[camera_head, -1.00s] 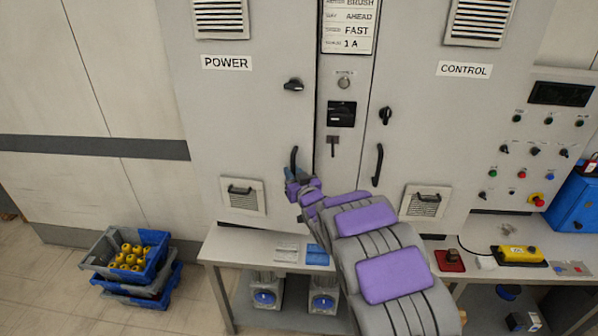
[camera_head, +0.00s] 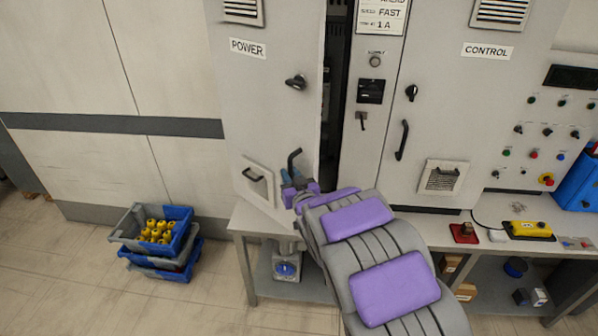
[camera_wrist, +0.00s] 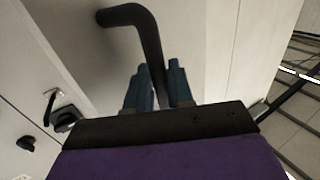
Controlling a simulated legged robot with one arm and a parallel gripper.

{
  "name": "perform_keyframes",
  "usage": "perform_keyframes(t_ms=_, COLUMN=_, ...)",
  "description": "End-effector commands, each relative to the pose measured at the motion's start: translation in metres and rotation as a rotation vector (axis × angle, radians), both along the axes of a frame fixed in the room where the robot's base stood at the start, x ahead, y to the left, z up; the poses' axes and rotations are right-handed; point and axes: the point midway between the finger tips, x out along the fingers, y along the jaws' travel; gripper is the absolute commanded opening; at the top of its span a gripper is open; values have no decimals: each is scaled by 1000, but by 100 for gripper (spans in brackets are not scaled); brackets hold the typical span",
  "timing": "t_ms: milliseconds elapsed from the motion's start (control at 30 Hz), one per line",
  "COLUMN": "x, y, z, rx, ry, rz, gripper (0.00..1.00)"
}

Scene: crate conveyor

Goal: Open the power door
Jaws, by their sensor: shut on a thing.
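The grey power door (camera_head: 262,115), labelled POWER, stands partly open in the head view. A dark gap (camera_head: 334,100) shows along its right edge, with some of the cabinet inside visible. Its black pull handle (camera_head: 293,158) is at the lower right of the door. My gripper (camera_head: 289,178) is shut on the lower part of this handle. In the wrist view the black handle (camera_wrist: 143,25) runs down between my two blue fingers (camera_wrist: 158,88). A black rotary latch (camera_head: 296,82) sits higher on the door.
The control door (camera_head: 445,110) on the right is shut. A bench (camera_head: 240,222) stands below the cabinet, close under my arm. Stacked crates (camera_head: 185,245) with yellow parts stand on the floor at left. Open floor lies in front of them.

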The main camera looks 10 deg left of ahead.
Motion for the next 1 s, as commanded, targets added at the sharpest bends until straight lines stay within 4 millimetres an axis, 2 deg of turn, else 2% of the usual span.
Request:
perform_keyframes(t_ms=600, x=-73, y=85, z=2, rx=2, ry=-5, rz=8, gripper=0)
perform_keyframes(t_ms=867, x=-96, y=120, z=2, rx=2, ry=-3, rz=7, gripper=0)
perform_keyframes(t_ms=1000, x=-107, y=140, z=3, rx=2, ry=-1, rz=-51, gripper=0)
